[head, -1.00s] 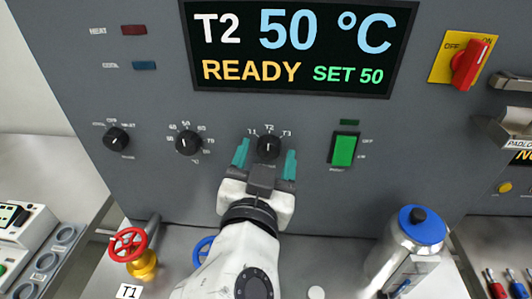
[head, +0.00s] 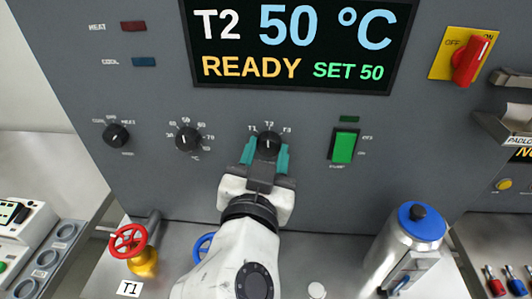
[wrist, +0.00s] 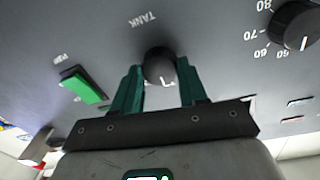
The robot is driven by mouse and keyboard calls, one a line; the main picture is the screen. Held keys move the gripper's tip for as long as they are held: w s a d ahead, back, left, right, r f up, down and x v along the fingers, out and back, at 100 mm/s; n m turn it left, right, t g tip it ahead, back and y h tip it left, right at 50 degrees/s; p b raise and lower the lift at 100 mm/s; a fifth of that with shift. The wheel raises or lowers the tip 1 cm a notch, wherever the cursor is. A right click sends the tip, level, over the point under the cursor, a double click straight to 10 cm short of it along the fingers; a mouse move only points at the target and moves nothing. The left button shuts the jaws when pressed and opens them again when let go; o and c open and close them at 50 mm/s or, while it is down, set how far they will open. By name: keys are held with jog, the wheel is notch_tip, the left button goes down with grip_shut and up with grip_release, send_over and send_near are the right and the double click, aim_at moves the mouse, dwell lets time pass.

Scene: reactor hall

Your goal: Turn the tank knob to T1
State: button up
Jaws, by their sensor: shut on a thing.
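The tank knob (head: 268,142) is a small black dial on the grey panel, with T1, T2 and T3 marked around its top. In the head view its pointer appears to aim up at T2. The display (head: 297,45) reads T2, 50 °C, READY, SET 50. My gripper (head: 265,154) has its teal fingers closed on the two sides of the tank knob. In the wrist view, the knob (wrist: 159,66) sits between the fingertips, below the word TANK, with a white pointer mark partly seen.
A temperature knob (head: 188,139) and a mode knob (head: 116,135) lie to the left. A green switch (head: 344,147) is close on the right. A red-yellow switch (head: 471,60) is at upper right. Below stand a red valve wheel (head: 128,241) and a metal flask with blue lid (head: 421,222).

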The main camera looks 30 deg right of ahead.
jog(key=n, duration=0.4)
jog(key=shift+a+n, duration=0.1)
jog(key=shift+n, duration=0.3)
jog(key=n+p, duration=0.1)
jog(key=n, duration=0.4)
jog(key=shift+f+t, duration=0.1)
jog(key=shift+t, duration=0.2)
jog(key=shift+n+p, duration=0.3)
jog(key=o, duration=1.1)
jog(key=shift+c, duration=0.2)
jog(key=b+v, duration=0.2)
jog(key=v, duration=0.8)
jog(key=shift+s+a+b, duration=0.2)
jog(key=shift+s+b, duration=0.1)
